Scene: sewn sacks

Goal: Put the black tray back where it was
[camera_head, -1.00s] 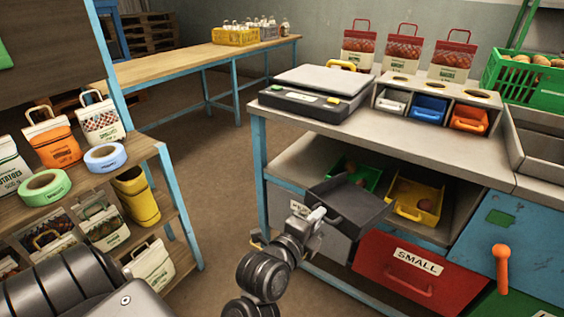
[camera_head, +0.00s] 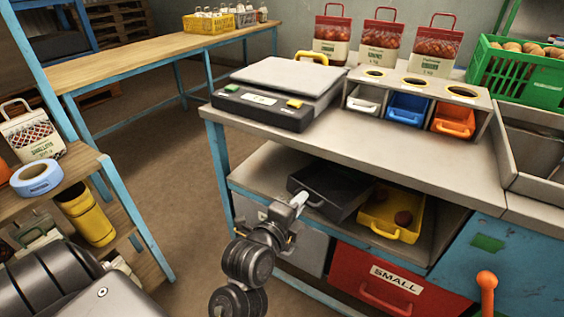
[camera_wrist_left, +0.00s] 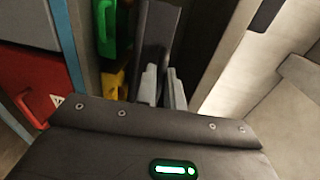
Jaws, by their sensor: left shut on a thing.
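The black tray (camera_head: 338,192) is in the open shelf space under the worktop, left of the yellow tray (camera_head: 378,222). Its front end is near the shelf's front edge, and I cannot tell if it rests fully on the shelf. My left gripper (camera_head: 301,199) is shut on the front of the black tray. In the left wrist view the gripper's fingers (camera_wrist_left: 162,88) close on the dark tray (camera_wrist_left: 158,35), with the green tray (camera_wrist_left: 107,25) beside it. The green tray is hidden in the head view. My right gripper is not in view.
A dark reddish round item (camera_head: 403,217) lies in the yellow tray. The worktop (camera_head: 345,140) overhangs the shelf closely. A red drawer marked SMALL (camera_head: 375,282) is below. A wooden rack (camera_head: 75,170) stands at left; the floor between is clear.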

